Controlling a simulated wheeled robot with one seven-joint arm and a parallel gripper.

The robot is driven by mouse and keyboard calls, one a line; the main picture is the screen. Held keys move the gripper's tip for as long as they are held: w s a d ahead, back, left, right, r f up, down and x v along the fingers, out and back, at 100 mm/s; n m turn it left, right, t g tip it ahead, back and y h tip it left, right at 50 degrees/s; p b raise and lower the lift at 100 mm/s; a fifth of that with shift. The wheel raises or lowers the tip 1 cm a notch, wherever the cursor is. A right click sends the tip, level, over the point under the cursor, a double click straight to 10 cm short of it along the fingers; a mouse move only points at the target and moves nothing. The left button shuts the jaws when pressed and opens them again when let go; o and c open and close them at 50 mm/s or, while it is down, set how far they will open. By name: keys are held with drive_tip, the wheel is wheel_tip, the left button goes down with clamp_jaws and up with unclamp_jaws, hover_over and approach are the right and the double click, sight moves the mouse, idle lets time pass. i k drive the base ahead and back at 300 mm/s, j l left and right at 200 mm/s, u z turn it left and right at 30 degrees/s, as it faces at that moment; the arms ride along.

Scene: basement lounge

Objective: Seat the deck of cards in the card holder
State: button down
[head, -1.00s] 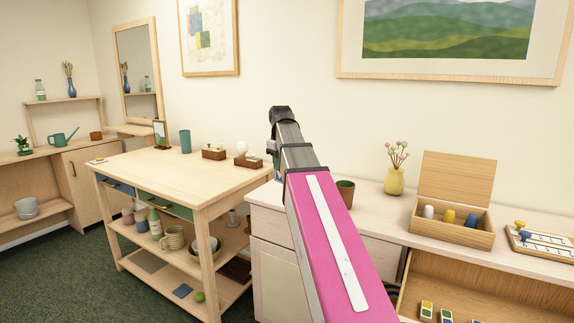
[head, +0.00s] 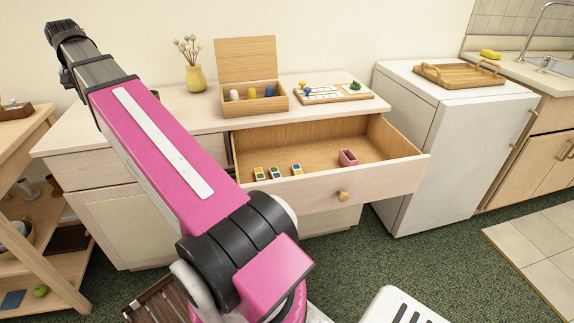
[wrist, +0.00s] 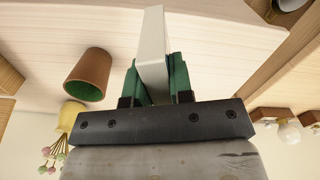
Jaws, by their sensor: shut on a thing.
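My gripper (wrist: 153,78) has green fingers shut on a pale grey-white slab in the wrist view, which looks like the deck of cards (wrist: 152,35). The slab sticks out past the fingertips, over a pale wooden surface. In the head view my arm reaches to the upper left, and its fingers and the slab are hidden.
Several small coloured blocks (head: 277,172) stand in the drawer's left front. On the cabinet top are a yellow vase (head: 196,78), an open wooden box (head: 250,102) and a game board (head: 335,93). A white cabinet (head: 420,150) stands right of the drawer.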

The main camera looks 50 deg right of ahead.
sight(346, 159)
drive_tip(key=z, duration=0.4)
drive_tip(key=j+z, duration=0.15)
drive_tip(key=z, duration=0.6)
drive_tip(key=j+z, duration=0.1)
drive_tip(key=z, duration=0.25)
drive_tip(key=j+z, duration=0.15)
drive_tip(key=z, duration=0.3)
drive_tip(key=j+z, duration=0.1)
drive_tip(key=z, duration=0.35)
